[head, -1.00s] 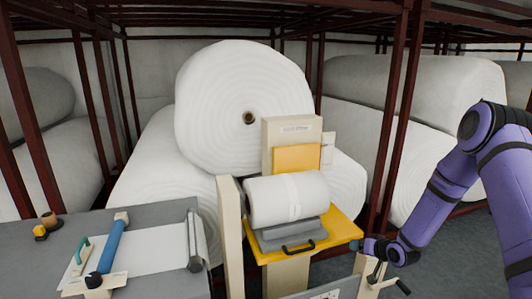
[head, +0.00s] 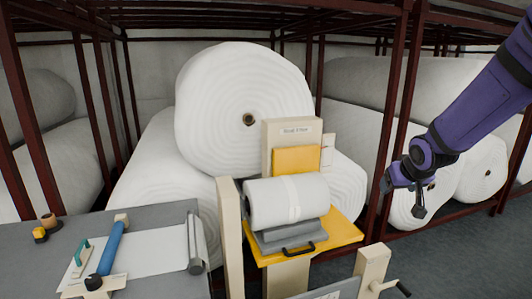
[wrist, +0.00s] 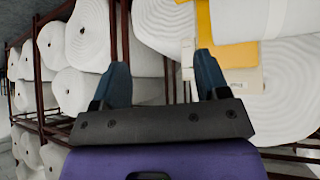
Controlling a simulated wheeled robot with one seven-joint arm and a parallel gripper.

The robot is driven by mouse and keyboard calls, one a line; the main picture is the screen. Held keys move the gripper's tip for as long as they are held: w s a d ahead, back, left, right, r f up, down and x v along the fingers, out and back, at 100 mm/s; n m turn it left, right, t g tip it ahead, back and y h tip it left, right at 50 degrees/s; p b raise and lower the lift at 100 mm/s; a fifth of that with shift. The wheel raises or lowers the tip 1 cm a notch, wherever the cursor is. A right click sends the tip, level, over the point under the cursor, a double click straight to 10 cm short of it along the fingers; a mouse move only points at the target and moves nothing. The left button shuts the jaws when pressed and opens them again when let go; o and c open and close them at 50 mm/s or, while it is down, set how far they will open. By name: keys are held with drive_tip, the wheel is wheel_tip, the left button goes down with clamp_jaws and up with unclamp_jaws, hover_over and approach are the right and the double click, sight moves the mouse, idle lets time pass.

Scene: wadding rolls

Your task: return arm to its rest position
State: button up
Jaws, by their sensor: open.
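My purple arm (head: 478,105) reaches in from the upper right of the head view. My gripper (head: 419,208) hangs in the air at the right, in front of the rack and its white rolls, clear of the yellow stand. In the wrist view my gripper (wrist: 165,85) shows two dark blue fingers wide apart with nothing between them. The fingers touch nothing that I can see.
A small white roll (head: 287,201) lies on grey pads over a yellow platform (head: 345,232). A grey bench (head: 160,280) with tools is at the left. Dark red rack posts (head: 395,120) hold large rolls (head: 245,95). Grey floor (head: 470,250) is free at the right.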

drive_tip(key=s+a+r+g, duration=0.1)
drive_tip(key=s+r, duration=0.3)
drive_tip(key=s, duration=0.6)
drive_tip(key=s+a+r, duration=0.2)
drive_tip(key=s+r, duration=0.2)
drive_tip(key=s, duration=0.7)
drive_tip(key=s+a+r+g, duration=0.1)
drive_tip(key=s+r, duration=0.3)
drive_tip(key=s, duration=0.6)
drive_tip(key=shift+s+a+r+g+y, duration=0.3)
